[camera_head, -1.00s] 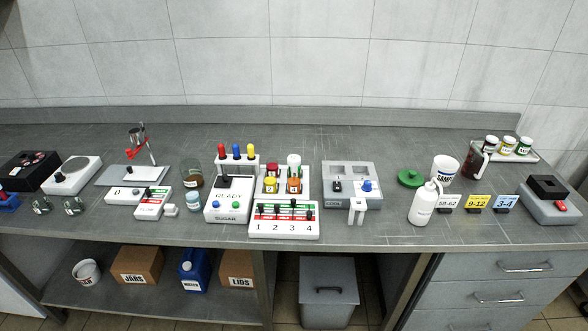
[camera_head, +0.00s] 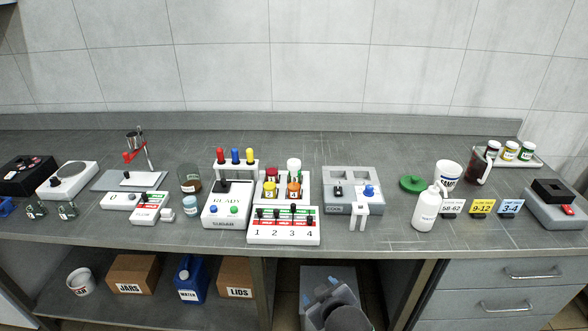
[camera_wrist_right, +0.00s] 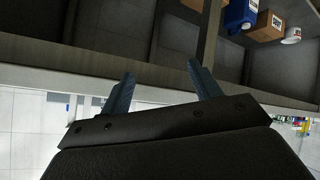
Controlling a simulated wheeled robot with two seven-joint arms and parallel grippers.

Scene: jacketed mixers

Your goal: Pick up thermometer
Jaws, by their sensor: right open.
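No thing is plainly marked as a thermometer. My right gripper (camera_head: 322,289) is low in front of the bench, below the bench top and well away from the rack. Its two blue-grey fingers are apart and empty in the right wrist view (camera_wrist_right: 161,70). My left gripper is not in view.
A white four-switch panel (camera_head: 284,237) stands at the bench's front edge, beside the READY box (camera_head: 226,211). A grey two-well block (camera_head: 367,177) and a white bottle (camera_head: 426,211) stand to the right. Below are the shelf with the LIDS box (camera_head: 236,280) and a grey bin (camera_head: 315,275).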

